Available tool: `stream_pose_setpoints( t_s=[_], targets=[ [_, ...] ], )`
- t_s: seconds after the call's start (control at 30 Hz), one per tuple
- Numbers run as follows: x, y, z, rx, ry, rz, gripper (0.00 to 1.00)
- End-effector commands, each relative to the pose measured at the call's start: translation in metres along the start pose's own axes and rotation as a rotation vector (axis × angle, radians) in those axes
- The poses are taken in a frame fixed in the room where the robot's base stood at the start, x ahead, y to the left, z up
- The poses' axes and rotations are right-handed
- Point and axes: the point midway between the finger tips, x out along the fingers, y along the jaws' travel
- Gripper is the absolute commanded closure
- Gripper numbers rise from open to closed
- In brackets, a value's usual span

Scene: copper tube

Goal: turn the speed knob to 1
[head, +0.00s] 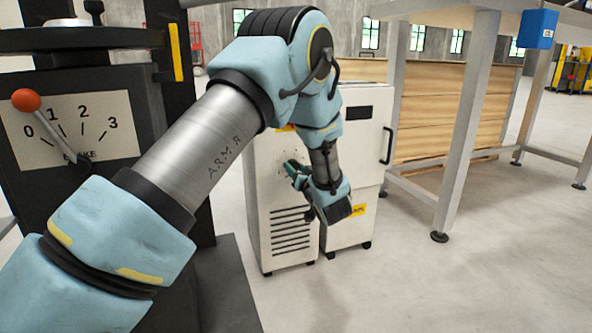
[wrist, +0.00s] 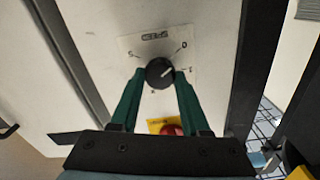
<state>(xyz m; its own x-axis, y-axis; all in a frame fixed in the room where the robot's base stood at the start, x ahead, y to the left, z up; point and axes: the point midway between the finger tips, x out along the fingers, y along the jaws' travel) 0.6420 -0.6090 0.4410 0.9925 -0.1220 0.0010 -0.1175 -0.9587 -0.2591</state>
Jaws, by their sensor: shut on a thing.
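The speed knob (wrist: 159,73) is a round black dial with a white line, on a pale label plate (wrist: 133,44) fixed to a white panel. In the wrist view the plate's digits look turned; a 0 is at upper right and what looks like a 1 at right. The white line points right and slightly up, seemingly between these two. My gripper (wrist: 160,75) has its green fingers shut on the knob, one on each side. In the head view my gripper (head: 294,170) is at the white cabinet's face; the knob cannot be made out there.
A red button (wrist: 172,130) on a yellow plate lies between my fingers, close to the gripper body. In the head view the white cabinet (head: 287,243) has vents below. A brake lever (head: 27,100) with an orange ball stands at left. A grey-legged table (head: 467,130) stands right.

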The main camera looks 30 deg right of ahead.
Motion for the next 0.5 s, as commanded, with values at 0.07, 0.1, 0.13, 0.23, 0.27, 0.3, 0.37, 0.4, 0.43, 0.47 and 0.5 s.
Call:
stream_pose_setpoints(
  t_s=[0.07,0.1,0.13,0.23,0.27,0.3,0.37,0.4,0.43,0.47,0.5],
  targets=[
    [-0.0002,-0.0002,0.0004,0.000,0.000,-0.001,1.00],
    [-0.0002,-0.0002,0.0004,0.000,-0.001,-0.001,1.00],
    [-0.0002,-0.0002,0.0003,0.001,-0.001,-0.001,1.00],
    [-0.0003,-0.0004,-0.0004,0.007,-0.001,0.000,1.00],
    [-0.0003,-0.0004,-0.0007,0.011,-0.001,0.000,1.00],
    [-0.0003,-0.0006,-0.0011,0.019,-0.001,0.000,1.00],
    [-0.0004,-0.0008,-0.0017,0.035,-0.002,0.000,1.00],
    [-0.0004,-0.0010,-0.0022,0.050,-0.002,0.000,1.00],
    [-0.0004,-0.0012,-0.0028,0.064,-0.002,0.000,1.00],
    [-0.0004,-0.0014,-0.0034,0.079,-0.002,0.000,1.00],
    [-0.0005,-0.0015,-0.0039,0.101,-0.003,0.000,1.00]
  ],
)
